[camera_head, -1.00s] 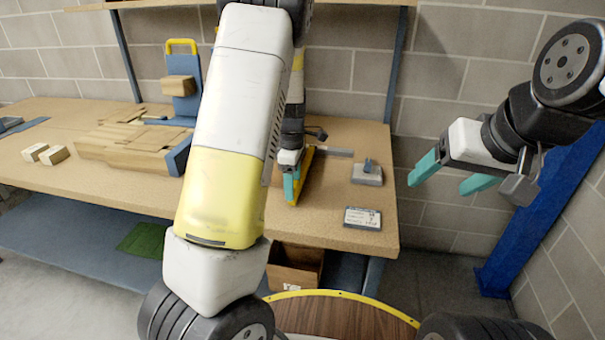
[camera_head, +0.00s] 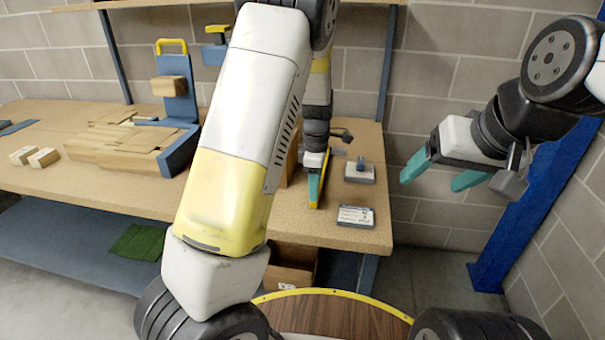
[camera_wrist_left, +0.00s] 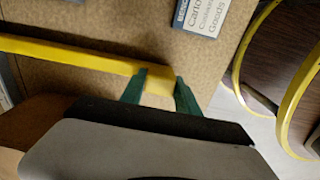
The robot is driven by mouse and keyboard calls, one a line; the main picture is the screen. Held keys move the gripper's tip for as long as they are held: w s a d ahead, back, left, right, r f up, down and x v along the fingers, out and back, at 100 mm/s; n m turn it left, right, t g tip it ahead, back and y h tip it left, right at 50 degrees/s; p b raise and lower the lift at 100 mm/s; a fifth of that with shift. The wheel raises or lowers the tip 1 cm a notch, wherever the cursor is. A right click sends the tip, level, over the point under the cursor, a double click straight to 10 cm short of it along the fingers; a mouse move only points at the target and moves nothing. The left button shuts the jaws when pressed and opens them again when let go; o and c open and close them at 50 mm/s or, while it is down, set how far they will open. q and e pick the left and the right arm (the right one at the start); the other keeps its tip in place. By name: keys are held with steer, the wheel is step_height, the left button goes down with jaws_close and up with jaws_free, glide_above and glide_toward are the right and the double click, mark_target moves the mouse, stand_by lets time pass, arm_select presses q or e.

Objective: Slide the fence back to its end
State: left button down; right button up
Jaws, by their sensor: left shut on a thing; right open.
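The fence, a long yellow bar, lies on the workbench and shows at its near end in the left wrist view (camera_wrist_left: 90,60). In the head view a thin strip of the fence (camera_head: 325,171) shows beside my fingers. My left gripper (camera_head: 316,192) is shut on the fence's near end; its two teal fingers, also in the left wrist view (camera_wrist_left: 160,90), stand on either side of the bar. My left arm hides part of the bench around the fence. My right gripper (camera_head: 440,172) is open and empty, off the bench's right end.
The workbench (camera_head: 110,190) carries a printed card (camera_head: 355,216) and a grey block with a knob (camera_head: 360,172) right of the fence. Wooden boards (camera_head: 115,150) and a blue stand (camera_head: 178,95) are at left. A blue post (camera_head: 525,205) stands at right.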

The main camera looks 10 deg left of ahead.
arm_select(q)
steer(key=shift+d, duration=0.95)
steer(key=c, duration=0.9)
jaws_free()
steer(key=shift+d, duration=0.1)
steer(key=shift+r, duration=0.1)
step_height(320, 180, up, 8)
steer(key=shift+f, duration=0.2)
